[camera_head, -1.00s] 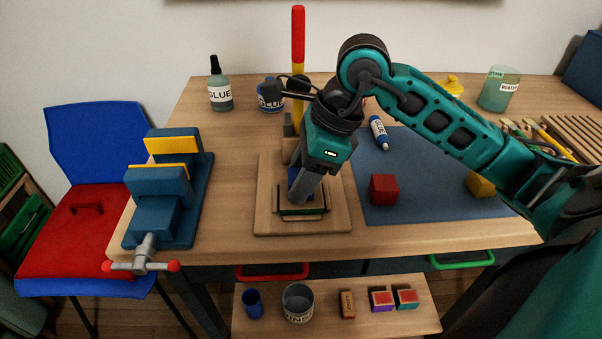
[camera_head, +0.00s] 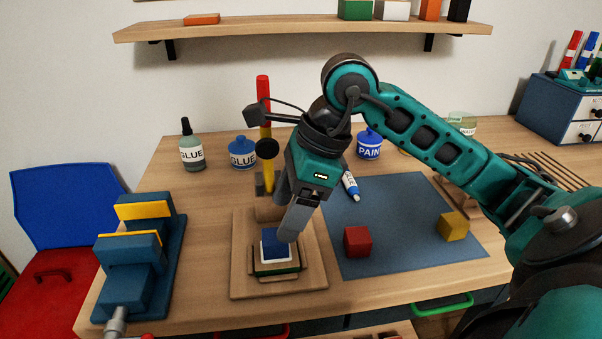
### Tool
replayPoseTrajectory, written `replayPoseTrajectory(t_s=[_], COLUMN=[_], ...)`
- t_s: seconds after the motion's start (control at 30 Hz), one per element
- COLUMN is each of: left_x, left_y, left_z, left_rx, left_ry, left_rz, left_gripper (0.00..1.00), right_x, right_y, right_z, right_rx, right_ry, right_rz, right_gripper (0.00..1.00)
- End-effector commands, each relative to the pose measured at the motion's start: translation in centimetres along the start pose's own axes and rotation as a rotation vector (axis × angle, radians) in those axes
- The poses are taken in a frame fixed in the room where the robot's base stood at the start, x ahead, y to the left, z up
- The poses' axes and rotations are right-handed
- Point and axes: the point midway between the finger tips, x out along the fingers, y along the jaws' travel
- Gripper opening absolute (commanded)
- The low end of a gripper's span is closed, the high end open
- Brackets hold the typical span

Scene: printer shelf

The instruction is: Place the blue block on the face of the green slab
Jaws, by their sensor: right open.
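The blue block (camera_head: 273,246) rests on the white top face of the green slab (camera_head: 277,273). The slab lies in a wooden holder on a wooden board (camera_head: 238,268). My right gripper (camera_head: 284,221) is open, pointing down just behind and above the block. Its nearer finger overlaps the block's upper right in the picture and hides part of it. I cannot tell whether a finger touches the block. My left gripper is not in view.
A red block (camera_head: 357,242) and a yellow block (camera_head: 453,226) sit on the blue mat (camera_head: 400,255) at right. A blue vise (camera_head: 137,262) stands at left. A red and yellow post (camera_head: 264,110) rises behind the board. Glue and paint containers stand farther back.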

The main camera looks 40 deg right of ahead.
Motion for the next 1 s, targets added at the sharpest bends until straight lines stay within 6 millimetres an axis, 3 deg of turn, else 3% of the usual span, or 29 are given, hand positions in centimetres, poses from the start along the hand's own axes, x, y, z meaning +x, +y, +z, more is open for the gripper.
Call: replayPoseTrajectory(t_s=[0.1, 0.33, 1.0], left_x=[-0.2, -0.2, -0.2], left_y=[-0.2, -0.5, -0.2], left_z=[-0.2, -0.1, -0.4], left_rx=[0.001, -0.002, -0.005], left_ry=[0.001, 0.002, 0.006], left_rz=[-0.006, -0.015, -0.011], left_gripper=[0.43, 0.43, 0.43], right_x=[-2.7, -5.5, -6.0], right_y=[-0.1, 0.0, 0.0], right_z=[0.0, 0.0, 0.0], right_rx=[0.000, 0.000, 0.000], right_ry=[0.001, 0.001, 0.000], right_rz=[-0.005, -0.001, 0.001], right_gripper=[0.72, 0.72, 0.72])
